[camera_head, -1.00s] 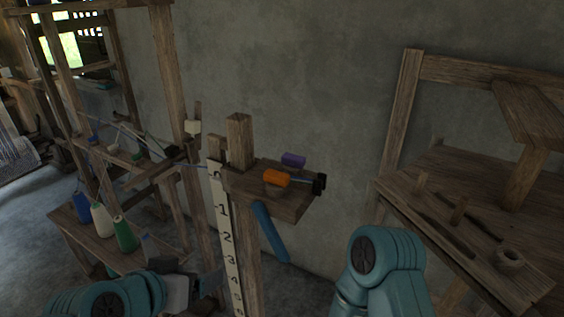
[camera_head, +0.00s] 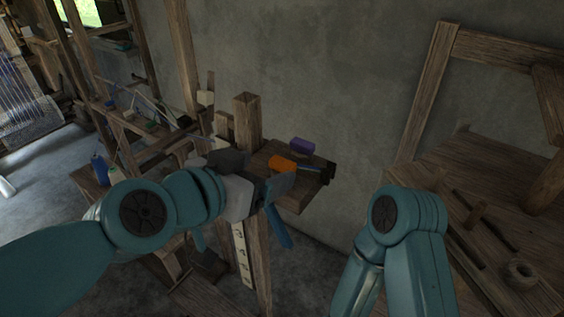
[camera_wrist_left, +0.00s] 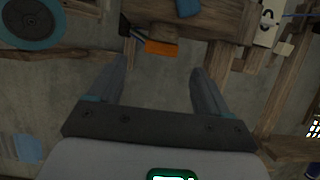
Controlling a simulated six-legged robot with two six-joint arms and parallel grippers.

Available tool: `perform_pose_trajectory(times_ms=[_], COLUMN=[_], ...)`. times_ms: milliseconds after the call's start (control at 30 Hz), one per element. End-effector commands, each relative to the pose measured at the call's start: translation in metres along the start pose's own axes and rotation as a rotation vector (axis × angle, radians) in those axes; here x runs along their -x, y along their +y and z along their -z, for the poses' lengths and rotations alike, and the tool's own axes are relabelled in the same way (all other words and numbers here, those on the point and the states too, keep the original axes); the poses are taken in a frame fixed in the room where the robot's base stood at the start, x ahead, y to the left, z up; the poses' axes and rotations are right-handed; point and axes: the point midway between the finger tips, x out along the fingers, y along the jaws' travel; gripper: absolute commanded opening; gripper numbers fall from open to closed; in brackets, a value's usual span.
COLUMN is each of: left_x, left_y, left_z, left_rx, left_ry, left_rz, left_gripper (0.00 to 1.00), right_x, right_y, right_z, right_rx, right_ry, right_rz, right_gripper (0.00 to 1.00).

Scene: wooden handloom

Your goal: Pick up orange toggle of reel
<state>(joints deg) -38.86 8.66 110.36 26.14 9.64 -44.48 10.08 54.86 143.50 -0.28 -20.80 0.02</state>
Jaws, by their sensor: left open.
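The orange toggle (camera_head: 282,163) of the reel sits on a small wooden shelf on a post, at the end of a thin rod. My left gripper (camera_head: 264,174) is open just in front of the shelf, close to the toggle in the head view. In the left wrist view the orange toggle (camera_wrist_left: 161,47) lies just beyond the gap between the two open fingers (camera_wrist_left: 158,72). The fingers are apart from it and hold nothing. My right gripper is not in view; only the right arm shows.
A purple toggle (camera_head: 302,145) sits behind the orange one. A blue handle (camera_head: 279,230) hangs below the shelf. A numbered scale (camera_head: 242,255) runs down the post. A wooden bench (camera_head: 455,180) stands at the right. The wall is behind.

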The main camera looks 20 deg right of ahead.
Motion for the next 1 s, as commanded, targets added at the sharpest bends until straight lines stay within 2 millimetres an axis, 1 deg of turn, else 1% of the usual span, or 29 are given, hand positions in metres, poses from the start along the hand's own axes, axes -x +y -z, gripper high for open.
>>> perform_pose_trajectory(times_ms=[133, 300, 400, 500, 700, 767, 800, 867, 900, 1000], left_x=[-0.012, -0.042, -0.055, -0.060, -0.060, -0.060, -0.060, -0.060, -0.060, -0.061], left_y=[-0.001, -0.006, -0.006, -0.006, -0.005, -0.005, -0.005, -0.005, -0.005, -0.005], left_z=[0.000, -0.002, -0.001, 0.000, 0.001, 0.001, 0.000, 0.000, 0.000, 0.000], left_rx=[0.000, 0.001, 0.000, -0.001, -0.001, -0.001, -0.001, -0.001, -0.001, -0.001], left_ry=[0.000, -0.003, -0.001, 0.001, 0.001, 0.001, 0.001, 0.001, 0.000, -0.001], left_rz=[0.000, -0.001, -0.001, 0.000, 0.000, 0.000, 0.000, 0.000, 0.000, 0.000], left_gripper=[0.79, 0.79, 0.79, 0.79, 0.79, 0.59, 0.46, 0.27, 0.20, 0.19], right_x=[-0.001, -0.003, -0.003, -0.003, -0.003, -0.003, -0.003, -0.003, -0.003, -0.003], right_y=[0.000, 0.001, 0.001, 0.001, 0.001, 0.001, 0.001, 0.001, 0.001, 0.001], right_z=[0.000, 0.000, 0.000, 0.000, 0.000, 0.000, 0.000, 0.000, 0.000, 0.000], right_rx=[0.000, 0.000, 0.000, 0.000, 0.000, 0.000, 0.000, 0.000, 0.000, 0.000], right_ry=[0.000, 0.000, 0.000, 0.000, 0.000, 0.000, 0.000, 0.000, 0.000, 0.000], right_rz=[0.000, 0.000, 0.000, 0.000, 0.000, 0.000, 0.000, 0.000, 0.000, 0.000], right_gripper=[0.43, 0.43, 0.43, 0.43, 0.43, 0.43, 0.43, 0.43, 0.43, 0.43])
